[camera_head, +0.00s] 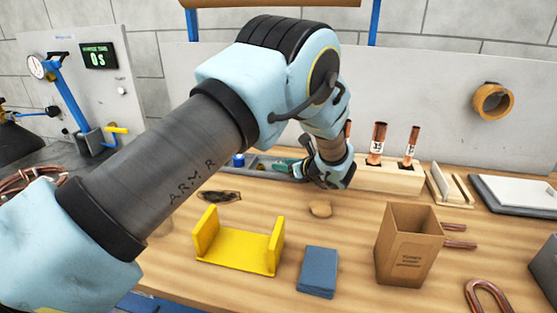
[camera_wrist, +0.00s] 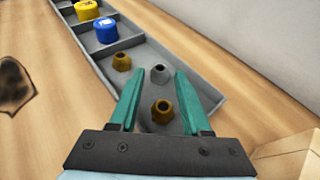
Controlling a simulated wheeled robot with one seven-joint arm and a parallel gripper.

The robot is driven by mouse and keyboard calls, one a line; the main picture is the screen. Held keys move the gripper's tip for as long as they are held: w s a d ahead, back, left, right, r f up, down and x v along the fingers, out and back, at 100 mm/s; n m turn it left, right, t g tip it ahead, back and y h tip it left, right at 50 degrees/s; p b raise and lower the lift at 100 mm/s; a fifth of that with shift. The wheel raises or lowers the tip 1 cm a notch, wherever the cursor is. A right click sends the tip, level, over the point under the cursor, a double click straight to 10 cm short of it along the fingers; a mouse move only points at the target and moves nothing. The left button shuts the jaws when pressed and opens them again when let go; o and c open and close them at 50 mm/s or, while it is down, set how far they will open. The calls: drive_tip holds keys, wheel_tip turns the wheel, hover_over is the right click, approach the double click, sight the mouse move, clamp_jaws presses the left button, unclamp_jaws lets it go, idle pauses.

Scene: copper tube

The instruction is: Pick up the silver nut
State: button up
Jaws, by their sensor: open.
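The silver nut (camera_wrist: 159,73) lies in the near compartment of a grey divided tray (camera_wrist: 213,97) in the wrist view. A brass nut (camera_wrist: 121,62) lies to its left, and another brass nut (camera_wrist: 162,111) lies closer to the gripper base, between the fingers. My gripper (camera_wrist: 158,80) is open, its two green fingers pointing into this compartment, with the silver nut between or just beyond the fingertips. I cannot tell the fingers' height above the tray. In the head view my arm mostly hides the tray, and the silver nut does not show.
Blue (camera_wrist: 105,30) and yellow (camera_wrist: 86,9) cylinders stand in other tray compartments. A wooden block (camera_head: 392,178) with copper tubes stands right of my gripper. A yellow bracket (camera_head: 238,252), blue pad (camera_head: 317,270) and cardboard box (camera_head: 405,247) stand in front on the bench.

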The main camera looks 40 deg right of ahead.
drive_tip(key=shift+w+d+f, duration=0.1)
drive_tip(key=shift+w+f, duration=0.15)
drive_tip(key=shift+w, duration=0.15)
clamp_jaws()
